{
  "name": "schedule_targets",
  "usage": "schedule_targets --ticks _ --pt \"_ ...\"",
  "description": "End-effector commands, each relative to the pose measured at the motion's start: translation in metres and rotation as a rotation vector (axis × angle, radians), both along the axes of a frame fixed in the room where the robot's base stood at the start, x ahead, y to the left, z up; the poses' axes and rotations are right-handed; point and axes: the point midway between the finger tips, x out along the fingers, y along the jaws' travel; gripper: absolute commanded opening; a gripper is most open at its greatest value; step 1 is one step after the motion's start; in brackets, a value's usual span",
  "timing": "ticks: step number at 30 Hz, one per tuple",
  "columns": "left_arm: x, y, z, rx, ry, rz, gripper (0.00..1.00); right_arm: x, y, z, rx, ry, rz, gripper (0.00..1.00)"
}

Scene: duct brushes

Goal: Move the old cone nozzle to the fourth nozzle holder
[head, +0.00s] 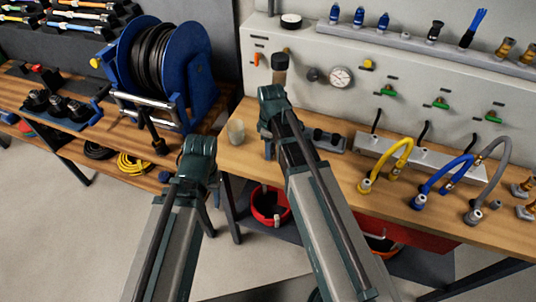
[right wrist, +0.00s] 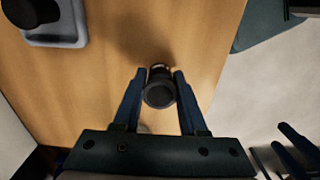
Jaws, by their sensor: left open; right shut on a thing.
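My right gripper (head: 272,95) is shut on a dark, round-ended nozzle, which I take to be the old cone nozzle (head: 280,63). In the right wrist view the nozzle (right wrist: 159,93) sits between the two fingertips (right wrist: 152,86), above the wooden bench. A grey rail (head: 334,146) with dark pieces on it lies right of the gripper; the end of a grey holder (right wrist: 58,40) shows at the wrist view's upper left. I cannot tell which place is fourth. My left gripper (head: 198,150) is open and empty.
A blue hose reel (head: 185,60) stands at the left. A small translucent cup (head: 236,132) is on the bench. Yellow (head: 392,165), blue and grey hoses arch at the right. An upper shelf (head: 430,45) holds several nozzles and a brush. The wall panel carries a gauge (head: 341,77).

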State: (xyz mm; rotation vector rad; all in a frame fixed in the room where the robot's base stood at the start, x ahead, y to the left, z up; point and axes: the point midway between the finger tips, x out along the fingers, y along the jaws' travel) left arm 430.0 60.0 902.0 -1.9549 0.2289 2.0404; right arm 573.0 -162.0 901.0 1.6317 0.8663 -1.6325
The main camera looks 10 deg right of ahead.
Motion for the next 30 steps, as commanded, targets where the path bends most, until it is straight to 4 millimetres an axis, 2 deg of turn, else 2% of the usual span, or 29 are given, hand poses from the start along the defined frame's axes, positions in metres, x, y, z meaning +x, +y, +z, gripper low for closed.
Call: schedule_targets --ticks 1,8,13,14,18,30 --pt "0.0 0.0 -0.0073 0.0 0.0 0.0 0.5 0.0 -0.0016 -0.0074 0.0 0.0 0.0 0.0" --pt "0.0 0.0 -0.0044 0.0 0.0 0.0 0.5 0.0 -0.0021 -0.0044 0.0 0.0 0.0 0.0" --pt "0.0 0.0 -0.0096 0.0 0.0 0.0 0.5 0.0 -0.0019 -0.0095 0.0 0.0 0.0 0.0" --pt "0.0 0.0 -0.0077 0.0 0.0 0.0 0.5 0.0 -0.0019 -0.0078 0.0 0.0 0.0 0.47" --pt "0.0 0.0 -0.0074 0.0 0.0 0.0 0.5 0.0 -0.0019 -0.0074 0.0 0.0 0.0 0.71" --pt "0.0 0.0 -0.0045 0.0 0.0 0.0 0.5 0.0 -0.0019 -0.0046 0.0 0.0 0.0 0.71"
